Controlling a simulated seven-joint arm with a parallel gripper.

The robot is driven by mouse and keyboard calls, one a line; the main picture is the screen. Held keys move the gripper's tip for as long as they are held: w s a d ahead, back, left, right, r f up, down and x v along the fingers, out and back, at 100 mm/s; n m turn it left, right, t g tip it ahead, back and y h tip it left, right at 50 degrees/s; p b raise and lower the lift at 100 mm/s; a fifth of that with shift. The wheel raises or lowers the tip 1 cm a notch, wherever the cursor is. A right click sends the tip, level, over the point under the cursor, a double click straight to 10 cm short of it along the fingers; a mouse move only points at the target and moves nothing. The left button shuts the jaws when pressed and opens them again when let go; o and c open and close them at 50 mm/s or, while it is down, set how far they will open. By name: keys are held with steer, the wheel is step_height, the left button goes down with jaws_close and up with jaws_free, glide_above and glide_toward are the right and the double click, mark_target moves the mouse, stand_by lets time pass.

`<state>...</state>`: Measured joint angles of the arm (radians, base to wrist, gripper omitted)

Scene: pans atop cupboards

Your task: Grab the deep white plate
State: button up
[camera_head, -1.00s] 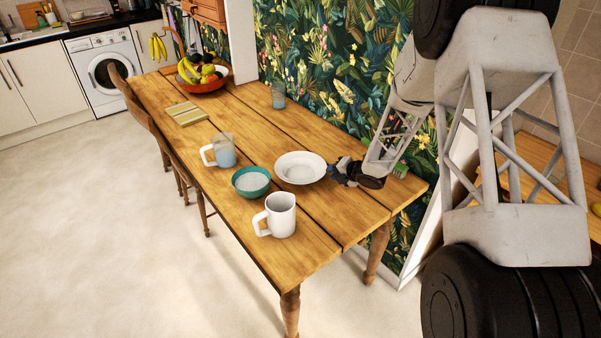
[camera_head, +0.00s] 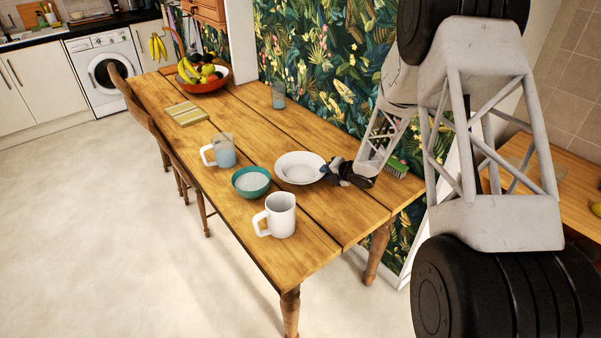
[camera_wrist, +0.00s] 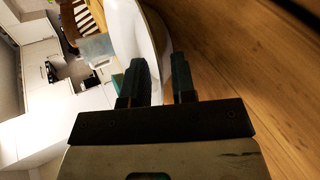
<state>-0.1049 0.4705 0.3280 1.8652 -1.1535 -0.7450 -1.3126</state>
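The deep white plate (camera_head: 298,168) rests upright on the wooden table, a wide shallow bowl shape. My gripper (camera_head: 328,170) is at its right rim in the head view, low over the table. In the wrist view, my gripper's two dark fingers (camera_wrist: 160,82) are apart, with the rim of the white plate (camera_wrist: 138,30) reaching into the gap between them. The left finger overlaps the plate's inside and the right finger is by its outer edge. I cannot tell whether either finger touches the rim.
A teal bowl (camera_head: 251,182) stands close to the plate's left, and a white mug (camera_head: 279,215) stands in front. The patterned wall runs behind.

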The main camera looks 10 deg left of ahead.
steer(key=shift+x, duration=1.35)
jaws_close()
